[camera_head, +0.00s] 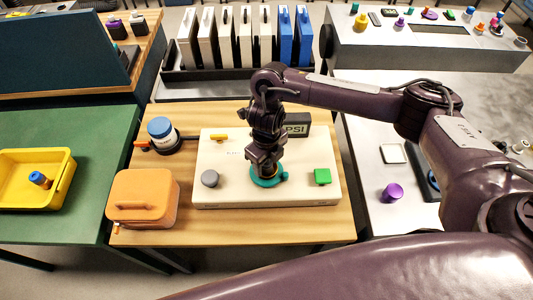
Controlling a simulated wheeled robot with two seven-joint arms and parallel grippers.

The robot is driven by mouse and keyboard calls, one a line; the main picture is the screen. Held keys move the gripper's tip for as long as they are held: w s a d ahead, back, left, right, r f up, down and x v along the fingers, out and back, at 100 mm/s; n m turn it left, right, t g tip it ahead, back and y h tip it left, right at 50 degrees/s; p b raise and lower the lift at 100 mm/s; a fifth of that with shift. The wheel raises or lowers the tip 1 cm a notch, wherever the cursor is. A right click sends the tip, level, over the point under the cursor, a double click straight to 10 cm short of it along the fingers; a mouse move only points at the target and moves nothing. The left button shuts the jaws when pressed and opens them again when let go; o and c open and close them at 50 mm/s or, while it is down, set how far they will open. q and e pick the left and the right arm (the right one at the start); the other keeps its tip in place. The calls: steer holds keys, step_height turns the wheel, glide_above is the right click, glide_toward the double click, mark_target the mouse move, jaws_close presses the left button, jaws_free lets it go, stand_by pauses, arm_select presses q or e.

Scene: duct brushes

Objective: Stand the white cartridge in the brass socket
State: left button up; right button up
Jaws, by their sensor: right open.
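My right gripper (265,166) points down over a cream box (225,190) on the wooden table, at a teal ring (284,178) on the box top. A small orange-yellow bit shows at its fingertips, and I cannot tell what it is. The jaws are open, but the arm hides most of the space between them. I cannot make out a white cartridge or a brass socket with certainty; either may be hidden by the gripper. My left gripper is not in view.
A grey knob (210,178) and a green block (322,177) flank the gripper. An orange case (143,196) and a blue-topped jar (161,129) stand left. A yellow tray (62,193) is on the green table. White and blue cases (225,38) stand behind.

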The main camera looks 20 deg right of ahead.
steer(key=shift+r+p, duration=0.4)
steer(key=shift+r, duration=0.15)
step_height(320, 180, up, 12)
steer(key=shift+f, duration=0.25)
